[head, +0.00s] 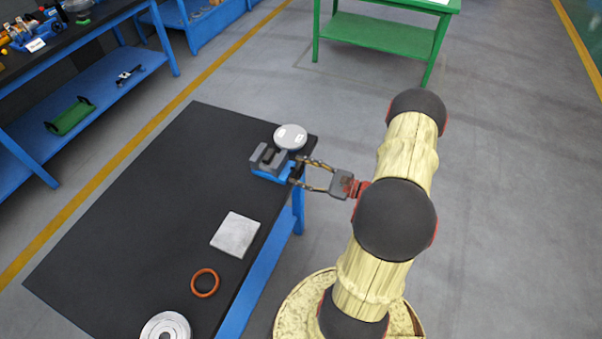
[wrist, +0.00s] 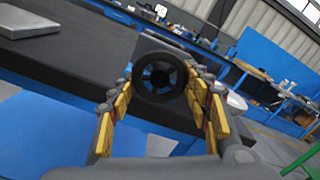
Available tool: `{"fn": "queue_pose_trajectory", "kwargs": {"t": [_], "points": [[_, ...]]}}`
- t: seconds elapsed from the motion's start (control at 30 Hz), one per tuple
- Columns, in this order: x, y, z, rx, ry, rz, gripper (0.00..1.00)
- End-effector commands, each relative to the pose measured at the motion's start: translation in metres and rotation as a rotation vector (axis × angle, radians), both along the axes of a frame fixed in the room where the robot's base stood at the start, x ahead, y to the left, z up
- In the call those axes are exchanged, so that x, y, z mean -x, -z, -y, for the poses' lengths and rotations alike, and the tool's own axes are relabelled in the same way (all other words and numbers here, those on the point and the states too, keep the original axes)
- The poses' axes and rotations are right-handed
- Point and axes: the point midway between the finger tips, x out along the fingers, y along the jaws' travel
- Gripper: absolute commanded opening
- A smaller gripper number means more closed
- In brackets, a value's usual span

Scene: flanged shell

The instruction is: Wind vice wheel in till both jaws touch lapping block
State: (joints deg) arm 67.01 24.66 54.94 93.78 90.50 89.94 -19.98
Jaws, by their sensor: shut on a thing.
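The vice (head: 270,163), grey on a blue base, stands at the table's right edge. A darker piece, seemingly the lapping block (head: 268,155), sits between its jaws; it is too small to tell whether both jaws touch it. The vice wheel (wrist: 160,101), a black ring with blue showing through its openings, faces the wrist camera. My gripper (head: 297,171) reaches in from the right, at the wheel end of the vice. In the wrist view its yellow-padded fingers (wrist: 165,103) are shut on the wheel, one at each side of the rim. The jaws are hidden there behind the wheel.
A round grey lidded thing (head: 290,137) stands just behind the vice. A grey square plate (head: 236,235), an orange ring (head: 205,283) and a flanged metal disc (head: 166,327) lie nearer on the black tabletop (head: 140,205). The tabletop left of the vice is clear.

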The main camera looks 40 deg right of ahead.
Motion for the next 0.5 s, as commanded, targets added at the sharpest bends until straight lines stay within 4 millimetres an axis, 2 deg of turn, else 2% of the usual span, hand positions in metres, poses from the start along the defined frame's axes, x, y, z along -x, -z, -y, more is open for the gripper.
{"fn": "queue_pose_trajectory", "kwargs": {"t": [0.5], "points": [[-0.0013, -0.0009, 0.0025, 0.441, 0.0, 0.182, 0.23]]}}
